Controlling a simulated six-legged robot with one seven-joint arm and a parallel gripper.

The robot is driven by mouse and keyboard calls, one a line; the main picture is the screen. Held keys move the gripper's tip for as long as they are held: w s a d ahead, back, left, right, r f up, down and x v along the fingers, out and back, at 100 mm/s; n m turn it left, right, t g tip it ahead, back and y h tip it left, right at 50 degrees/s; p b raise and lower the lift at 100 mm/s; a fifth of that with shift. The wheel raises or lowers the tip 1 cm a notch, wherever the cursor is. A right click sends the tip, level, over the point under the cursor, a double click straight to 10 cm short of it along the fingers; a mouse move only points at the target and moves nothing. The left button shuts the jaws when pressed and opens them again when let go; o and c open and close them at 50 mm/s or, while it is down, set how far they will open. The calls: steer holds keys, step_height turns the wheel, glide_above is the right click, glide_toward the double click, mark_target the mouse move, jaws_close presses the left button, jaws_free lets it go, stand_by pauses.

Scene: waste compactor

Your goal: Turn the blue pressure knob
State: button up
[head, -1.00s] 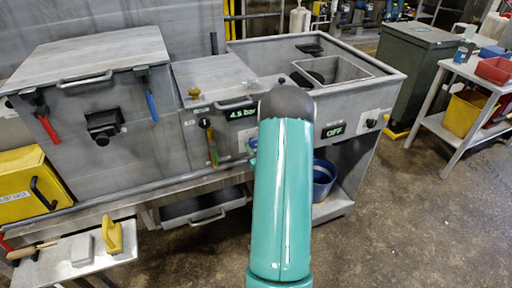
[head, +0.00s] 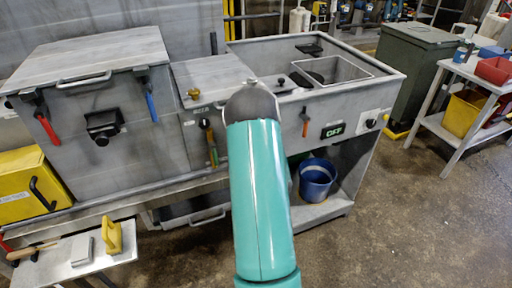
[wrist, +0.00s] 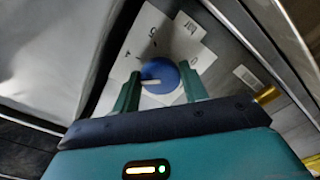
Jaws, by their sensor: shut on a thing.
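The blue pressure knob (wrist: 160,78) shows in the wrist view, round with a white pointer line, set on a white dial plate (wrist: 150,35) with dark marks. My gripper (wrist: 160,88) has one teal finger on each side of the knob and is shut on it. The pointer line is aimed toward the left finger in that view. In the head view my teal arm (head: 260,200) reaches toward the machine front (head: 205,120) and hides the knob, my gripper and the pressure display.
A grey sink unit (head: 340,100) with an OFF display (head: 333,130) stands right of my arm. A blue bucket (head: 316,180) sits below it. A brass fitting (wrist: 266,94) lies close to the right finger. Red and blue handles hang on the left cabinet (head: 90,80).

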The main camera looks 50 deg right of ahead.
steer(key=shift+n, duration=0.5)
steer(key=o, duration=0.9)
steer(key=shift+o, duration=0.2)
steer(key=v, duration=1.4)
steer(key=shift+w, duration=0.15)
